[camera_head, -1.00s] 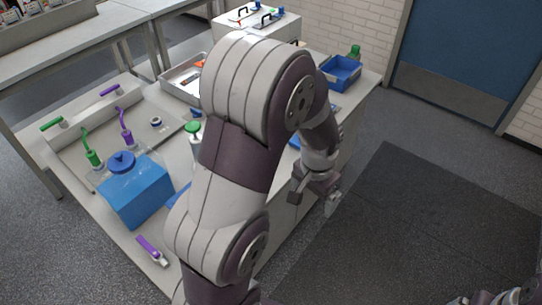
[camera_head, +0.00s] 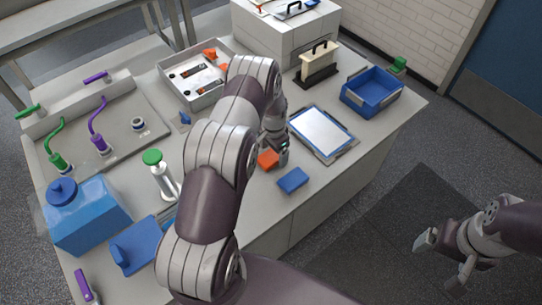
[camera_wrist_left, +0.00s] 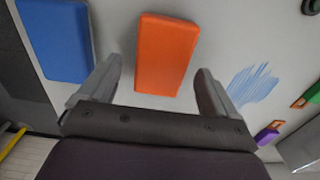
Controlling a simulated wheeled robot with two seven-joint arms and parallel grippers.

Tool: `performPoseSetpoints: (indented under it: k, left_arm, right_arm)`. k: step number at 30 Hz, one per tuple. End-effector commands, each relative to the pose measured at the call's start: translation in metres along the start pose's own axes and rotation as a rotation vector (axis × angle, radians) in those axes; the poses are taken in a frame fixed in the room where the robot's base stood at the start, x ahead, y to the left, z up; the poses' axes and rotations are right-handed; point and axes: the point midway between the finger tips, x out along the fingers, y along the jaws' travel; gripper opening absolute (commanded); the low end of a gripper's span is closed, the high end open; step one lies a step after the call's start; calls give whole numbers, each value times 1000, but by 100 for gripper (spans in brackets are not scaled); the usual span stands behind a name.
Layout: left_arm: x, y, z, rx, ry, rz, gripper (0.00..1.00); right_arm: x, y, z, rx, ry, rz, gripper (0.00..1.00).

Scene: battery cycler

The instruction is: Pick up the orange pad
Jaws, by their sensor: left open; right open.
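The orange pad (camera_head: 268,159) lies on the table, partly hidden by my left arm in the head view. In the left wrist view the orange pad (camera_wrist_left: 166,54) is a flat block lying between and just beyond the fingertips. My left gripper (camera_wrist_left: 160,85) is open, with one finger on each side of the pad's near end and gaps on both sides. In the head view my left gripper (camera_head: 279,157) is over the table beside the pad. My right gripper (camera_head: 444,262) is open and empty, off the table at the lower right.
A blue pad (camera_head: 292,180) lies close to the orange pad; it also shows in the left wrist view (camera_wrist_left: 57,38). A clipboard (camera_head: 323,132) lies to the right. A blue bin (camera_head: 372,92), a metal tray (camera_head: 167,74) and a white-bodied, green-topped bottle (camera_head: 162,180) stand around.

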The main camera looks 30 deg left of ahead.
Motion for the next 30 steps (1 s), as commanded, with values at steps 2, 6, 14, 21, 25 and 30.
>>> performPoseSetpoints:
  k: [2,6,14,21,25,30]
  left_arm:
    - [7,0,0,0,0,0,92]
    - [9,0,0,0,1,-1,92]
    - [9,0,0,-1,1,-1,33]
    - [8,0,0,-1,2,-1,28]
    - [4,-1,-1,-1,3,-2,28]
    - [-18,-1,-2,-1,5,-4,28]
  right_arm:
    - [-2,0,0,0,-1,0,92]
    - [-1,0,0,0,-1,0,92]
    - [-1,0,0,0,0,0,92]
    - [-1,0,0,0,0,0,92]
    - [1,0,0,0,0,0,92]
    - [7,0,1,0,0,0,92]
